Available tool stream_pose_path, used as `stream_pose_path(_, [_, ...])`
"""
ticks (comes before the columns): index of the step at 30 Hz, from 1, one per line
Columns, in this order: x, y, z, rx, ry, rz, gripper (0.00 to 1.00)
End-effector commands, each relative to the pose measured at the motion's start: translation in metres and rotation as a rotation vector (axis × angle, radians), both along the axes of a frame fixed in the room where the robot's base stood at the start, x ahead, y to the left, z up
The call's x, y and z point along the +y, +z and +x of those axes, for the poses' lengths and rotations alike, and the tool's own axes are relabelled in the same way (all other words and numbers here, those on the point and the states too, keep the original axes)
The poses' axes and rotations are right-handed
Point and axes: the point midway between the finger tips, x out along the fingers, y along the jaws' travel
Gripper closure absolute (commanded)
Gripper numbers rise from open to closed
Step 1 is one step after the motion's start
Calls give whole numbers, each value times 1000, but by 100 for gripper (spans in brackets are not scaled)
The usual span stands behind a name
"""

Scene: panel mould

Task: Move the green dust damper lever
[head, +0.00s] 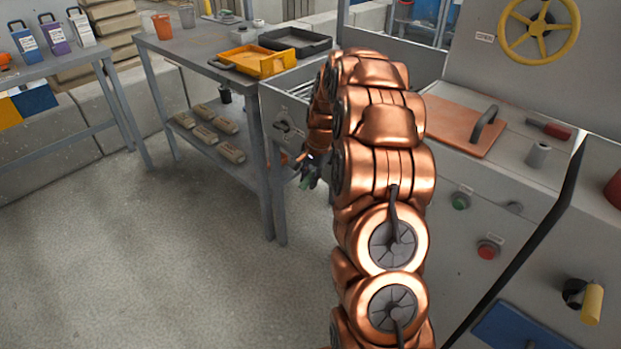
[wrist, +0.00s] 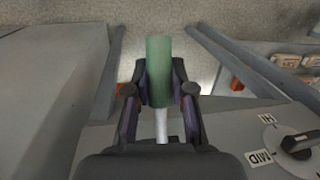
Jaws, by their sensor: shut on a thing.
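The green dust damper lever (wrist: 158,62) is a green cylinder on a thin pale metal rod (wrist: 162,126) in the wrist view. My gripper (wrist: 160,92) is shut on its green grip, with one dark finger on each side. In the head view my gripper (head: 311,172) is low beside the grey machine's left side, and a small bit of green (head: 305,184) shows at its tips. My copper arm hides much of the machine there. The rod's base is hidden by my gripper in the wrist view.
A rotary dial (wrist: 299,142) marked HI and MID is right of my gripper. A workbench (head: 190,49) with a yellow tray (head: 262,64) and black tray (head: 296,41) stands close by at left. The floor (head: 170,270) at front left is clear.

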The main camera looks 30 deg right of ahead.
Motion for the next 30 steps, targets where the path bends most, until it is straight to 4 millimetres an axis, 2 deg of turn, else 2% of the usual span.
stream_pose_path(15, [8,27,-1,66,-1,292,100])
stream_pose_path(29, [9,29,-2,74,0,326,100])
stream_pose_path(30, [9,29,-2,74,0,326,75])
